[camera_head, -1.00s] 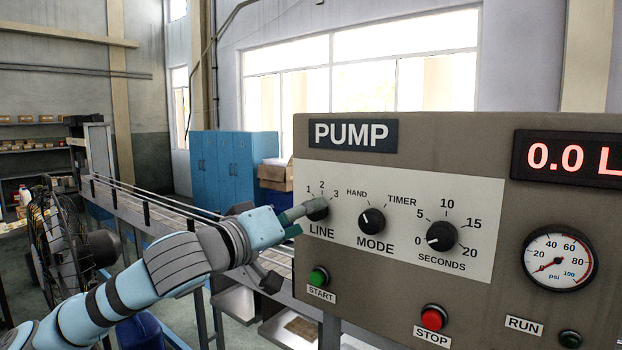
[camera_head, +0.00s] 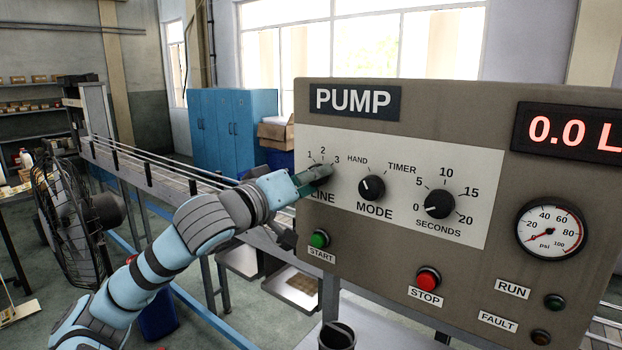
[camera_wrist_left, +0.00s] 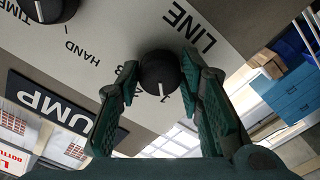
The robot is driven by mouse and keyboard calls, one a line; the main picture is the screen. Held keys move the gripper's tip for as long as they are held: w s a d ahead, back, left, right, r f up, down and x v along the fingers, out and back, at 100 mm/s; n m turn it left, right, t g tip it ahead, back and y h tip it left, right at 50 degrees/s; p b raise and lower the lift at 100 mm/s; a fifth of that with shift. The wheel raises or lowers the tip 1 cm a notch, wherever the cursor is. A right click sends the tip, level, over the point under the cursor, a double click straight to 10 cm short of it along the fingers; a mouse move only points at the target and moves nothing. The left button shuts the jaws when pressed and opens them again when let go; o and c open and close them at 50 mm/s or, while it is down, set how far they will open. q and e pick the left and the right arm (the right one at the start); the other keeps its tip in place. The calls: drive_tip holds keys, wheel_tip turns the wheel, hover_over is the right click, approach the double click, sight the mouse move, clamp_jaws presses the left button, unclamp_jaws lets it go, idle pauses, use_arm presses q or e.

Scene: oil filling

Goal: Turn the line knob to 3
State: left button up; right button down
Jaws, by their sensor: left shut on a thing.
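The pump panel (camera_head: 440,300) fills the right of the head view. The black line knob (camera_head: 319,171) is at its upper left, with marks 1, 2 and 3 around it, partly hidden by my left gripper (camera_head: 308,181). In the left wrist view the line knob (camera_wrist_left: 160,72) sits between the two green fingers of my left gripper (camera_wrist_left: 163,92), which is shut on it. My right gripper is not in view.
The mode knob (camera_head: 371,187) is just right of the line knob, with the seconds knob (camera_head: 440,204) beyond. The green start button (camera_head: 319,239) and red stop button (camera_head: 428,279) lie below. A fan (camera_head: 72,225) and conveyor (camera_head: 150,180) stand at the left.

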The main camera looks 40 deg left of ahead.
use_arm(q)
drive_tip(key=shift+a+r+m+p, duration=0.1)
drive_tip(key=shift+m+p, duration=2.3)
drive_tip(key=shift+m, duration=6.5)
drive_tip(key=o, duration=1.2)
drive_tip(key=shift+c, duration=0.2)
